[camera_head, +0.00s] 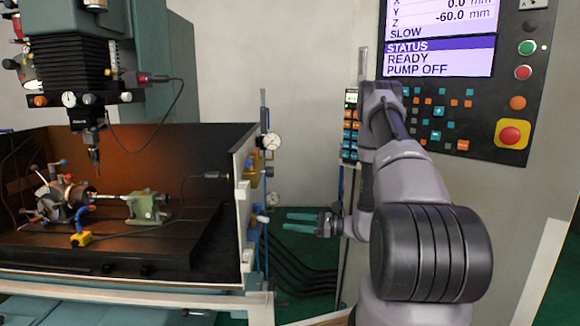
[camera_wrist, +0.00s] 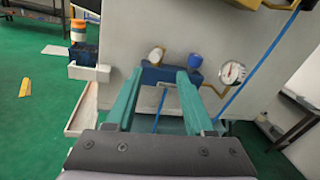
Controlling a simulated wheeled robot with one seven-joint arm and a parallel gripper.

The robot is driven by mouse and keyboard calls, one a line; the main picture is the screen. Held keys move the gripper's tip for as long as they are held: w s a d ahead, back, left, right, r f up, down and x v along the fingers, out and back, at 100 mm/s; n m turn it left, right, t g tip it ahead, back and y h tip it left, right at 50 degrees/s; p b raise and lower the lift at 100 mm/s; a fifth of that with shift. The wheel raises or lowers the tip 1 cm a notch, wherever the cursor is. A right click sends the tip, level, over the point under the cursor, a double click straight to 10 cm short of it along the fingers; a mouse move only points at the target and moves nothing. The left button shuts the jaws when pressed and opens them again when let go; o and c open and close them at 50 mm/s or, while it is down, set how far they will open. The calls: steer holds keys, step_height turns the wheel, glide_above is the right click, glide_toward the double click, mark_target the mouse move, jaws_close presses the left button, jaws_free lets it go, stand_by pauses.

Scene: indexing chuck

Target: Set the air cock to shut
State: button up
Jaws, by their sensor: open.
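My gripper (camera_head: 290,221) has two green fingers, held apart and empty, pointing left toward the machine's side panel. In the wrist view its fingertips (camera_wrist: 159,76) reach up toward a blue valve block (camera_wrist: 150,76) on the pale panel. The block carries a cream knob (camera_wrist: 156,56), between the fingertips in the picture, and a blue knob (camera_wrist: 194,60) to its right. The cream knob also shows in the head view (camera_head: 263,219), left of the fingertips with a gap. Which part is the air cock, and its setting, I cannot tell; no lettering is readable.
A pressure gauge (camera_wrist: 231,73) with a yellow pipe and blue hose sits right of the block. More gauges (camera_head: 270,141) line the panel edge. The enclosure holds the chuck (camera_head: 62,198) and a green tailstock (camera_head: 147,207). A control panel (camera_head: 470,90) stands behind my arm.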

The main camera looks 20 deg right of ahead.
steer(key=s+a+r+n+g+h, duration=0.2)
steer(key=s+r+n+g, duration=0.1)
steer(key=r, duration=0.5)
steer(key=s+a+r+n+g+h, duration=0.2)
steer(key=s+r+n+g+h, duration=0.1)
steer(key=s+r+n, duration=0.3)
steer(key=s+a+r+n+g+h, duration=0.2)
steer(key=s+r+n, duration=0.2)
steer(key=s+r, duration=0.3)
steer(key=shift+s+a+r+n+g+h, duration=0.25)
steer(key=shift+s+r+n+g+h, duration=0.15)
steer(key=shift+r, duration=1.3)
steer(key=w+d+f+n+t+h, duration=0.1)
steer(key=w+f+n+h, duration=0.1)
steer(key=w+f+n, duration=0.6)
steer(key=w+d+f+n+h, duration=0.1)
steer(key=w+f+n, duration=0.4)
steer(key=w+n, duration=0.55)
steer(key=shift+m, duration=0.55)
steer(key=x, duration=0.3)
steer(key=w+x, duration=0.1)
steer(key=x, duration=0.6)
steer(key=shift+w+d, duration=0.2)
steer(key=shift+w, duration=0.1)
jaws_close()
